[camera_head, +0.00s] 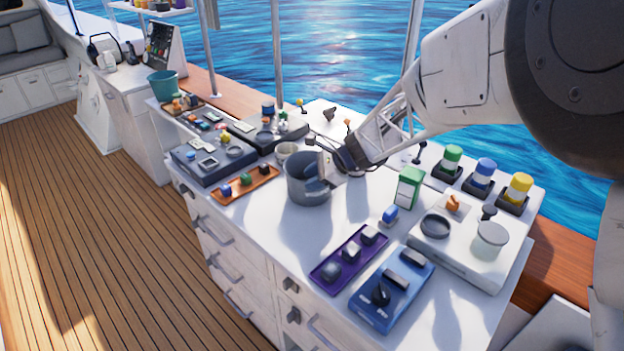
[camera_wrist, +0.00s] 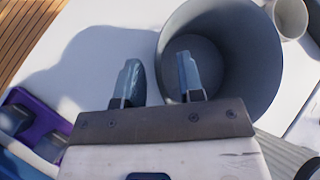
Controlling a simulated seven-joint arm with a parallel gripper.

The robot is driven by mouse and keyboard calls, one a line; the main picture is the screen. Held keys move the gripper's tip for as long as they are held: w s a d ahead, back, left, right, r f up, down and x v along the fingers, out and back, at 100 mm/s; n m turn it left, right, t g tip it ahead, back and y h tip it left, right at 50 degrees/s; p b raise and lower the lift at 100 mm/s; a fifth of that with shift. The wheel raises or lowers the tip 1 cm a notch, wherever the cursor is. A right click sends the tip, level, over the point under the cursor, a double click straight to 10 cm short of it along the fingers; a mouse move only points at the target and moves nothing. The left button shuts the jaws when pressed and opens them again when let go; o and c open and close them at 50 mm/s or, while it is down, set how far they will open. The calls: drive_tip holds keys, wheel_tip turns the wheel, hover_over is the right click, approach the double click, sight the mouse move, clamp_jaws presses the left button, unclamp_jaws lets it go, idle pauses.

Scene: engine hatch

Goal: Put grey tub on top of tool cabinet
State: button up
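The grey tub (camera_head: 303,184) stands upright and open-topped on the white worktop, and it fills the upper right of the wrist view (camera_wrist: 262,75). It looks empty inside. My gripper (camera_head: 322,182) is at the tub's rim. In the wrist view my gripper (camera_wrist: 159,80) is open, one finger over the tub's inside and the other outside, with the near wall between them. I cannot tell whether either finger touches the wall. A white drawer cabinet (camera_head: 235,262) is under the worktop; another white cabinet (camera_head: 128,82) stands at the back left. I cannot tell which is the tool cabinet.
An orange tray (camera_head: 262,192) is left of the tub, and a light cup (camera_head: 287,151) is just behind it. A green box (camera_head: 408,188), a purple tray (camera_head: 322,272) and a blue panel (camera_head: 372,309) are to the right. A teal bucket (camera_head: 163,84) is farther back.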

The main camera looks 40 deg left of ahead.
drive_tip(key=v, duration=1.1)
drive_tip(key=shift+r, duration=0.2)
drive_tip(key=shift+d, duration=0.15)
idle(0.3)
drive_tip(key=shift+w+d, duration=0.1)
drive_tip(key=s+d+r+n+t+h, duration=0.15)
drive_tip(key=d+r, duration=0.25)
drive_tip(key=d, duration=1.3)
drive_tip(key=s+d+r+n+t+h, duration=0.1)
drive_tip(key=d+r+n+t+h, duration=0.2)
drive_tip(key=d, duration=1.4)
drive_tip(key=s+d+n+t+h, duration=0.1)
drive_tip(key=s+d+h, duration=0.1)
drive_tip(key=s+d, duration=0.7)
drive_tip(key=s+d+n+t+h, duration=0.2)
drive_tip(key=s+d, duration=0.6)
drive_tip(key=d, duration=1)
drive_tip(key=shift+s+f, duration=0.2)
drive_tip(key=shift+s, duration=0.2)
